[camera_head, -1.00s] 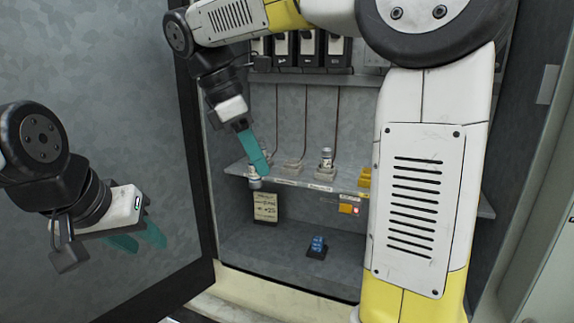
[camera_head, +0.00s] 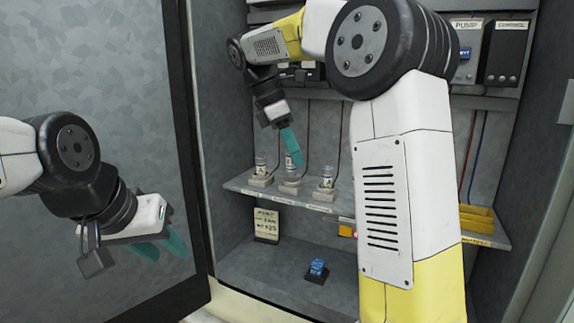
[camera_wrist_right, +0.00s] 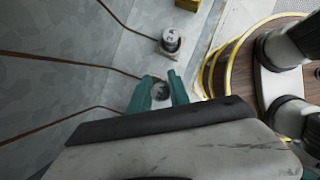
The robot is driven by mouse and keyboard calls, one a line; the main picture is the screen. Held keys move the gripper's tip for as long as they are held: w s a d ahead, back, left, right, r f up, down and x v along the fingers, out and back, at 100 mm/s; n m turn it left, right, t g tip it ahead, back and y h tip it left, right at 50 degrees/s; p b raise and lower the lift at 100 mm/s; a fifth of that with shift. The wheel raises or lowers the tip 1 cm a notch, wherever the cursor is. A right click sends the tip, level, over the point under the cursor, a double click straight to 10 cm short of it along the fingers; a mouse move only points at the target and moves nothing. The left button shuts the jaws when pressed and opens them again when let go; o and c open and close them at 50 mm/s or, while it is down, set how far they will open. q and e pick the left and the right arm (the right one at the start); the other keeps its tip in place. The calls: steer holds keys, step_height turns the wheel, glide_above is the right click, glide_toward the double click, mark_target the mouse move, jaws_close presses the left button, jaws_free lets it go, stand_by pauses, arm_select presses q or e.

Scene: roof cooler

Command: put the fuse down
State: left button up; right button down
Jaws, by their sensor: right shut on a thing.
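My right gripper (camera_head: 292,156) reaches down to the shelf in the cabinet, its teal fingers shut on a fuse (camera_head: 290,171). In the right wrist view, the fuse's round top (camera_wrist_right: 160,91) sits between the fingertips (camera_wrist_right: 159,88). The held fuse is upright at the middle pale holder (camera_head: 290,187); whether it is fully seated I cannot tell. Another fuse (camera_head: 260,166) stands in the left holder, and one (camera_head: 327,177) stands in the holder to the right. My left gripper (camera_head: 160,244) hangs at the left, away from the shelf, its fingers apart and empty.
The holders sit on a grey shelf (camera_head: 235,186) with wires behind. A note card (camera_head: 266,226) and a small blue item (camera_head: 317,269) are below. Yellow trays (camera_head: 478,218) are at the shelf's right. The cabinet door (camera_head: 120,80) stands open at left.

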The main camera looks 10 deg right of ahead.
mark_target(301, 179)
steer(key=shift+w+d+f, duration=0.1)
steer(key=shift+w+d, duration=0.05)
steer(key=shift+w, duration=0.35)
steer(key=shift+w+d, duration=0.15)
steer(key=shift+w, duration=0.35)
steer(key=shift+f, duration=1.75)
steer(key=shift+f, duration=0.2)
steer(key=c, duration=1.2)
jaws_free()
steer(key=shift+f, duration=0.1)
steer(key=shift+c, duration=0.2)
steer(key=v, duration=1.2)
steer(key=shift+r, duration=0.35)
